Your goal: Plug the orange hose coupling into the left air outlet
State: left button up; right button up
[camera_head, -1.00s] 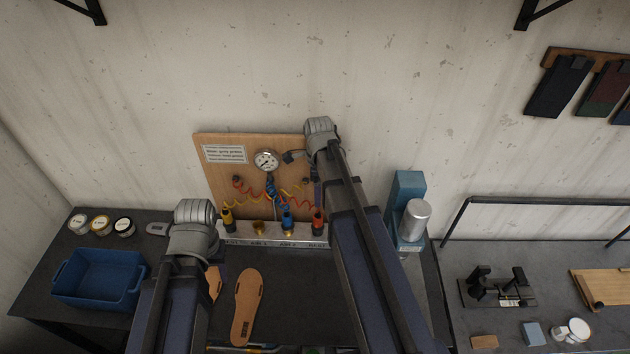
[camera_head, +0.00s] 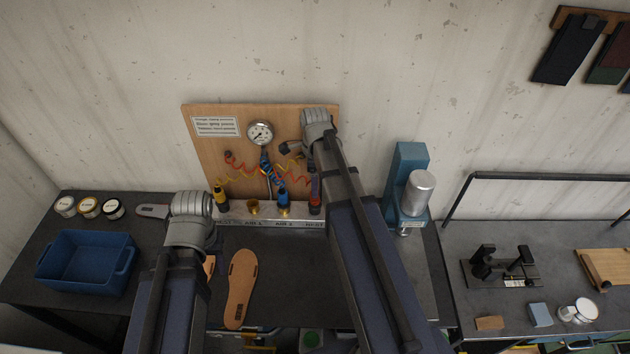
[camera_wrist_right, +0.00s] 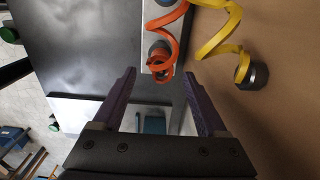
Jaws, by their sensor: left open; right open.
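The orange coupling (camera_head: 315,204) stands at the right end of the metal outlet rail (camera_head: 235,213), partly behind my right arm. Its coiled orange hose (camera_wrist_right: 168,42) shows in the right wrist view, ahead of the fingers. On the rail, a yellow coupling (camera_head: 221,198) stands at the left end, then a bare brass outlet (camera_head: 253,207), then a blue coupling (camera_head: 284,200). My right gripper (camera_wrist_right: 160,88) is open and empty, close to the board with the orange hose ahead of it. My left gripper (camera_head: 192,215) is over the bench, left of the sandal sole; its fingers are hidden by the wrist.
A wooden board (camera_head: 205,150) with a gauge (camera_head: 260,133) stands behind the rail. A blue bin (camera_head: 85,262) and several small jars are on the left. A sandal sole (camera_head: 240,285) lies in front. A blue machine (camera_head: 407,160) stands close on the right.

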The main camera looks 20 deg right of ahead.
jog(key=shift+f+b, duration=2.75)
jog(key=shift+f, duration=0.35)
jog(key=c, duration=1.2)
notch_tip(320, 180, up, 13)
jog(key=p, duration=1.3)
jog(key=shift+r, duration=0.1)
